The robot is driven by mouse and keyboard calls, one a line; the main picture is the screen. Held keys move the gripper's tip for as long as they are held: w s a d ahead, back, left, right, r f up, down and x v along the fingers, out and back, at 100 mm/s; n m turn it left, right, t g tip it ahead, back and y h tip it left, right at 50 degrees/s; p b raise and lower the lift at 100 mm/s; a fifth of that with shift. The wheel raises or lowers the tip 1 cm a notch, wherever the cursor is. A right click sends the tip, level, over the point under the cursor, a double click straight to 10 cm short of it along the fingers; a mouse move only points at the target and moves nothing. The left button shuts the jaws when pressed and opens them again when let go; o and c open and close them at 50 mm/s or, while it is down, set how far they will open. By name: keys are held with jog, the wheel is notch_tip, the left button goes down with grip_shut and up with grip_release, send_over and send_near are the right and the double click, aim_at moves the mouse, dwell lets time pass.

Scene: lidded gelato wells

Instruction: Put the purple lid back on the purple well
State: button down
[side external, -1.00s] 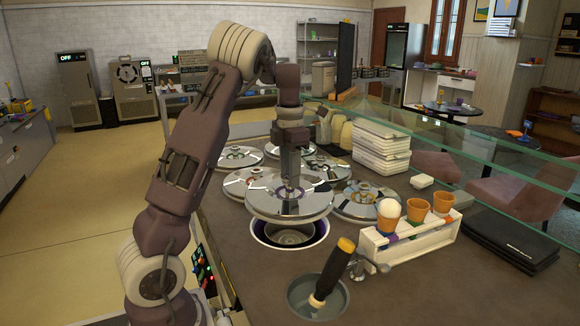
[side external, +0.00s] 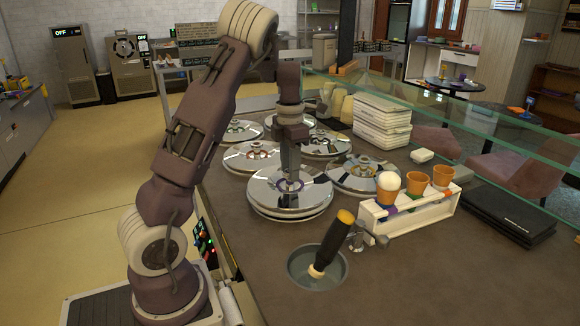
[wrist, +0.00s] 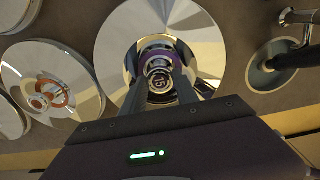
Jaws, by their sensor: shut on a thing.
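The purple lid (side external: 265,190) is a shiny round disc with a purple ring around its knob. It lies level at the place of the purple well, whose opening is now hidden beneath it. A second metal edge shows just under the lid; I cannot tell whether the lid is fully seated. My gripper (side external: 290,172) points straight down and is shut on the lid's knob. In the wrist view, the fingers of my gripper (wrist: 161,90) flank the knob, marked 15, at the middle of the lid (wrist: 118,48).
Other lidded wells surround it, including one with an orange ring (wrist: 45,82) and one at right (side external: 362,172). A sunken basin (side external: 300,270) with a black-handled scoop (side external: 337,238) is in front. A white cone holder (side external: 410,219) stands at right.

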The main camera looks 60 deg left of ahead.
jog(key=shift+f, duration=1)
dwell(0.3)
jog(key=c, duration=1.3)
grip_release()
jog(key=shift+o, duration=0.2)
jog(key=o, duration=0.6)
jog(key=shift+r, duration=3.95)
